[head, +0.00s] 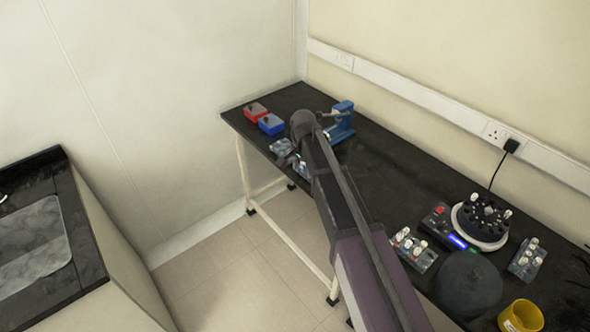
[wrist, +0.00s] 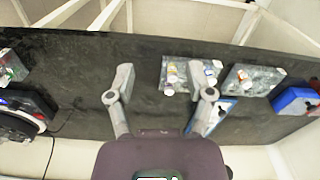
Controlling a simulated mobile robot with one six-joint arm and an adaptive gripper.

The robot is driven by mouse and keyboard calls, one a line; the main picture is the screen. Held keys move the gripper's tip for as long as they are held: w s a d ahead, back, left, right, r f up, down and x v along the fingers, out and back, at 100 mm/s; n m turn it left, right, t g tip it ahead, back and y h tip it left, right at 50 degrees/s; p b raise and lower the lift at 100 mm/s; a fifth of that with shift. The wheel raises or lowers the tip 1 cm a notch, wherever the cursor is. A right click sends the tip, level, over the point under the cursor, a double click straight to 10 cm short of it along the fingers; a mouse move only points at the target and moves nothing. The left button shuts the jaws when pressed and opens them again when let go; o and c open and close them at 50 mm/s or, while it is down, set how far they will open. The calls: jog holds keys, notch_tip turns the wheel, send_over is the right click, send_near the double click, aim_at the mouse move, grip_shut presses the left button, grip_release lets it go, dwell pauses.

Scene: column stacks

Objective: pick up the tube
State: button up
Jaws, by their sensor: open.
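Capped tubes stand in a grey rack (wrist: 176,62) on the black bench in the wrist view; a tube with a white cap (wrist: 170,77) is by its left end. Which one the task means, I cannot tell. My gripper (wrist: 160,82) is open with nothing between its fingers. Its right finger overlaps the rack in the picture, and its left finger is over bare bench. In the head view my arm covers much of this rack, and some tubes (head: 302,168) show beside the arm's end.
Another grey rack (wrist: 252,80) is beside the first, then a blue box (wrist: 297,100). A red box (head: 255,112) and blue device (head: 343,120) stand at the far end. A centrifuge (head: 482,238), black dome (head: 468,284), tube racks (head: 527,260) and yellow cup (head: 520,318) stand nearer.

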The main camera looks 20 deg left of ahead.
jog(key=s+d+n, duration=0.1)
jog(key=s+d, duration=0.4)
jog(key=d, duration=0.6)
jog(key=s+d+n, duration=0.2)
jog(key=s+d, duration=0.4)
jog(key=d, duration=0.6)
jog(key=s+d+n, duration=0.2)
jog(key=s+d, duration=0.3)
jog(key=d, duration=0.6)
jog(key=shift+s+d, duration=0.2)
